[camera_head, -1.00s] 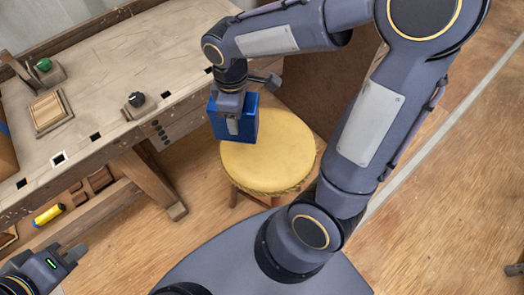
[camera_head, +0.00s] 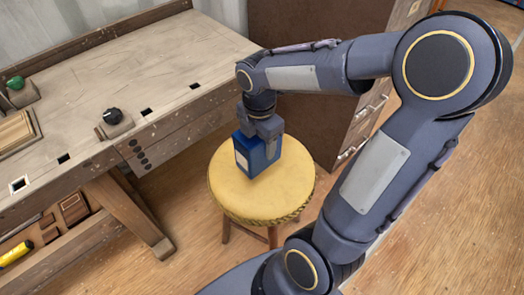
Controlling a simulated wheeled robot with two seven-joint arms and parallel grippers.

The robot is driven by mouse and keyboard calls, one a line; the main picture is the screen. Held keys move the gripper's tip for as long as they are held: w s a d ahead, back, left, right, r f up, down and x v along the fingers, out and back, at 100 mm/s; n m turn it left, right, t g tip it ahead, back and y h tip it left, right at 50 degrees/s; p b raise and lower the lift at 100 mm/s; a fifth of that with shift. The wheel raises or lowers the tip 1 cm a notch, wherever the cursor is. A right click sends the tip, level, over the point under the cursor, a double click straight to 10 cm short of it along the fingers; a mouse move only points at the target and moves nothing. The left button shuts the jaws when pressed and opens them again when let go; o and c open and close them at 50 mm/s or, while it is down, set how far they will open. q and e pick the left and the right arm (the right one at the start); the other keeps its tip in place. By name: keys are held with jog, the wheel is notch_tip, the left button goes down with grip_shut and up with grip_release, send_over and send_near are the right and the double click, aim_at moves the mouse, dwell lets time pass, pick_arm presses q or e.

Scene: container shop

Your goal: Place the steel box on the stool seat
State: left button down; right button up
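The steel box is a blue box (camera_head: 243,156) with a pale mark on its left face. It is upright over the middle of the yellow round stool seat (camera_head: 230,197), and its lower edge appears at or very near the surface; I cannot tell if it touches. My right gripper (camera_head: 268,137) comes down from above and is shut on the box, covering part of its top and right side. My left gripper is out of view.
A wooden workbench (camera_head: 150,70) stands left of the stool, with a small block with a black knob (camera_head: 114,121) near its edge. A drawer cabinet (camera_head: 335,130) stands behind the stool. A yellow tool (camera_head: 15,252) lies below the bench. The floor at right is clear.

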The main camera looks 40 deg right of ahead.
jog(key=f, duration=0.1)
jog(key=w+d+f, duration=0.1)
jog(key=w+d+f+b, duration=0.1)
jog(key=f, duration=0.1)
jog(key=shift+w+d, duration=0.15)
jog(key=shift+w+d+f+b, duration=0.1)
jog(key=shift+f+b, duration=0.15)
jog(key=shift+f, duration=0.65)
jog(key=shift+w+d+f+b, duration=0.1)
jog(key=shift+f+b, duration=0.15)
jog(key=shift+f, duration=0.65)
jog(key=shift+f, duration=0.1)
jog(key=shift+f, duration=0.15)
jog(key=o, duration=1.4)
